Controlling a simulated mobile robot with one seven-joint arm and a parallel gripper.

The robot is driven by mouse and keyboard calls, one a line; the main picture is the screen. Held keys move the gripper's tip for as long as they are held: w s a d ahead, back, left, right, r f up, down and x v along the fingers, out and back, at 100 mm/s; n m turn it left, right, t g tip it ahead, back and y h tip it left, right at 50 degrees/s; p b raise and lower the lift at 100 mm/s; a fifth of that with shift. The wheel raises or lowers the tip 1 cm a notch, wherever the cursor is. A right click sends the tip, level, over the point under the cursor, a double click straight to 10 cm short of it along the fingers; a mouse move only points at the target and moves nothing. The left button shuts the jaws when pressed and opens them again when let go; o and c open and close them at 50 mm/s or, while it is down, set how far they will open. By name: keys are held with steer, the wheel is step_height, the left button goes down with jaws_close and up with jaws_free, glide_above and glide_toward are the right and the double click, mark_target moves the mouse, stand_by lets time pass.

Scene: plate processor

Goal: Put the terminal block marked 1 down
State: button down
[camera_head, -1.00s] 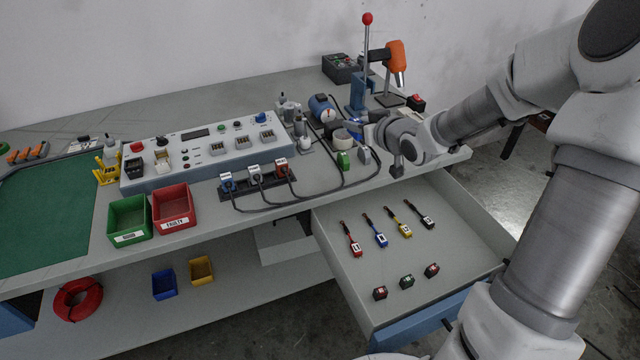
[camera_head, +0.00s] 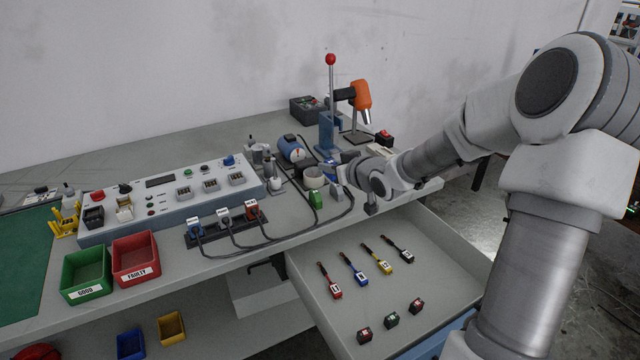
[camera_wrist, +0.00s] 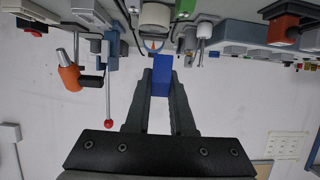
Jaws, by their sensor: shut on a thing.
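My gripper (camera_wrist: 163,88) is shut on a blue block (camera_wrist: 162,72) in the wrist view, with a dark finger on each side of it. I take this as the terminal block; no number on it can be read. In the head view my gripper (camera_head: 332,168) is over the back right of the bench, close to a white cylinder (camera_head: 314,180). The held block is mostly hidden there by the hand.
A press with a red-knobbed lever (camera_head: 331,95) and an orange-headed tool (camera_head: 361,98) stand behind my gripper. A test panel (camera_head: 175,205), green bin (camera_head: 87,275) and red bin (camera_head: 136,258) are left. Cables cross the bench front. An open drawer (camera_head: 320,318) holds several tools.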

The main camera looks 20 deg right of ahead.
steer(key=b, duration=0.5)
glide_above(292, 213)
steer(key=f, duration=0.6)
steer(key=shift+s+a+f, duration=0.1)
steer(key=shift+a+f, duration=0.1)
steer(key=shift+d+f+b, duration=0.2)
steer(key=shift+f+b, duration=0.25)
steer(key=shift+f, duration=1.15)
steer(key=shift+f+b, duration=0.2)
steer(key=shift+b, duration=0.15)
steer(key=c, duration=0.8)
jaws_free()
steer(key=shift+o, duration=0.2)
